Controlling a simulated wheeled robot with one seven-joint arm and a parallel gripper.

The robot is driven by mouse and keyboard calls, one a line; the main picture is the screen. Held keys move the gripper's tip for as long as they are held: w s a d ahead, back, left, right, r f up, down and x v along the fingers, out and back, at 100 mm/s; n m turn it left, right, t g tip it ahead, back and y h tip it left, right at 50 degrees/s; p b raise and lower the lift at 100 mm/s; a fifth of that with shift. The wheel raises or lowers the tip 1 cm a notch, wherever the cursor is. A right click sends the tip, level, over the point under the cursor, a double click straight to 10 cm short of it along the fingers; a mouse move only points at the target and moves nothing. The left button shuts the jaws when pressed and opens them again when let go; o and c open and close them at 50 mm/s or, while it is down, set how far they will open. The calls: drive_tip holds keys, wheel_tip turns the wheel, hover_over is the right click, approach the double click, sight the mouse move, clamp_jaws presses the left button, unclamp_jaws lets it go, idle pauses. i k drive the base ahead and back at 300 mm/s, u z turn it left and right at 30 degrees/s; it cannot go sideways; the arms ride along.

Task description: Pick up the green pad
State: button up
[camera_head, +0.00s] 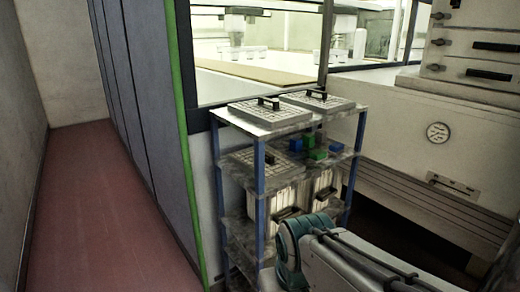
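Two small green blocks lie on the second level of a shelf rack. The nearer green block (317,154) is a flat pad-like piece toward the front of that level. Another green block (309,139) sits just behind it, close to a blue one. I cannot tell which one is the green pad. My arm shows at the bottom right, below and in front of the shelf level with the blocks. My gripper is not visible, so its fingers cannot be judged.
A blue block (296,145) lies left of the green ones and another blue block (336,147) lies right. The rack (258,165) has blue posts and lidded trays (270,112) on top. A white cabinet (440,150) stands at right. Red floor (100,220) is clear at left.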

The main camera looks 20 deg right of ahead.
sight(317, 157)
drive_tip(key=z, duration=0.05)
drive_tip(key=i, duration=1.15)
drive_tip(key=z, duration=0.5)
